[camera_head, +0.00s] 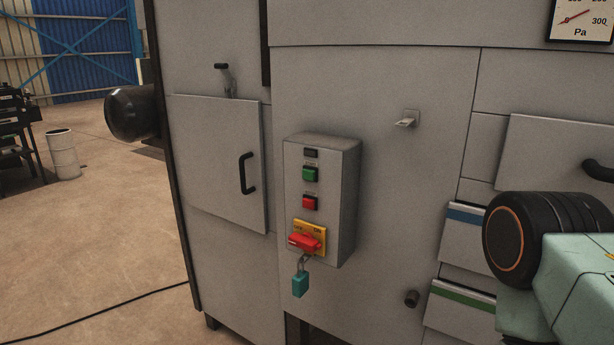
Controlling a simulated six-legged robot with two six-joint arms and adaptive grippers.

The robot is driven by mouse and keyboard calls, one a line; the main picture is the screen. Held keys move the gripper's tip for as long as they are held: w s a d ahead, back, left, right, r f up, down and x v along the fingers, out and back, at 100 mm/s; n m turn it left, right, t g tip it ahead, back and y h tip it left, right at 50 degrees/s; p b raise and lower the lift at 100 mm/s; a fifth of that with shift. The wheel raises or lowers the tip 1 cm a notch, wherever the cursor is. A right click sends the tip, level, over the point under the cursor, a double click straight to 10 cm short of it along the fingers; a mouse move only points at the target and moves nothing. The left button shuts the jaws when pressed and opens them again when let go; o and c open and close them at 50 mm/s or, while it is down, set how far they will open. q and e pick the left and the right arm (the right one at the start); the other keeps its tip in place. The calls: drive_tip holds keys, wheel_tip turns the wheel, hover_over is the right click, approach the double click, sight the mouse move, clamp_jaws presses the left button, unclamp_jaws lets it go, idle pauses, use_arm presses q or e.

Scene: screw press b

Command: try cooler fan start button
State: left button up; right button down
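A grey control box (349,205) is mounted on the front of the grey machine. On its face are a green push button (310,174), a red push button (310,202) below it, and a red rotary switch (304,242) on a yellow plate. A teal padlock (300,284) hangs from the switch. A small dark label sits above the green button; its text is too small to read. I cannot tell from the labels which button is the cooler fan start. Neither gripper is in view; only a black and mint-green part of my arm shows at the lower right.
A cabinet door (215,160) with a black handle is left of the box. A key-like latch (406,121) and a dark knob (411,298) stick out to its right. A gauge (582,18) is at top right. A black cable (95,313) crosses the floor; a white drum (63,155) stands farther back.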

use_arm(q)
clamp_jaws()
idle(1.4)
